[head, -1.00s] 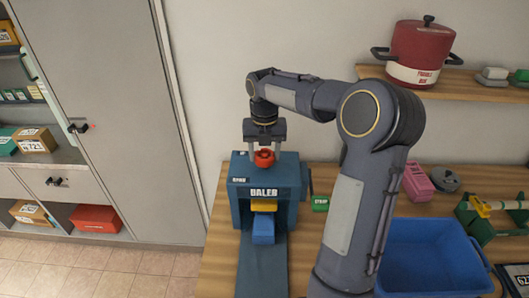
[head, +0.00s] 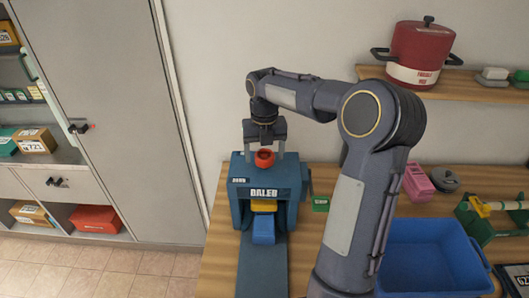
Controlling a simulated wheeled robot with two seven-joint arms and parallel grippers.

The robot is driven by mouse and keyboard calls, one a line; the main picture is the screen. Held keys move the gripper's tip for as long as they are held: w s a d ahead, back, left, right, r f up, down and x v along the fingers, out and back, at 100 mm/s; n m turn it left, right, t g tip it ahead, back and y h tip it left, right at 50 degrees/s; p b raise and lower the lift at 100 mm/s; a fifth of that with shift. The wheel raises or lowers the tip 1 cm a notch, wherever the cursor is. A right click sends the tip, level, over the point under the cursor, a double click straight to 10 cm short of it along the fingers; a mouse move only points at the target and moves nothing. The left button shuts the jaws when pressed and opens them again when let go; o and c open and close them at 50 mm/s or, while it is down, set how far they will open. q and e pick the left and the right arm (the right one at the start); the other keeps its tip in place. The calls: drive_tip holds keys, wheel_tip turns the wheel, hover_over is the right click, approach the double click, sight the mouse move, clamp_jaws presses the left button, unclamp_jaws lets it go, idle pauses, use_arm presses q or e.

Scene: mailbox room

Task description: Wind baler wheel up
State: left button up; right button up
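The blue baler (head: 240,190) stands on the wooden table, with a yellow plate (head: 264,206) in its opening and a blue block (head: 263,230) below that. The red wheel (head: 264,157) sits on top of the baler. My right gripper (head: 264,152) points down over it, with one finger on each side of the wheel. The fingers look spread, and whether they touch the wheel I cannot tell. My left gripper is not in view.
A green block (head: 320,203) lies right of the baler. A blue bin (head: 430,255), a pink block (head: 417,182) and a green stand (head: 475,222) are farther right. A red pot (head: 421,50) stands on the shelf above. A grey cabinet (head: 100,110) is at left.

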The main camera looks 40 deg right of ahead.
sight(264, 154)
wheel_tip(264, 154, up, 8)
drive_tip(key=shift+f+b, duration=0.1)
drive_tip(key=shift+b, duration=0.35)
drive_tip(key=shift+f, duration=0.1)
idle(0.6)
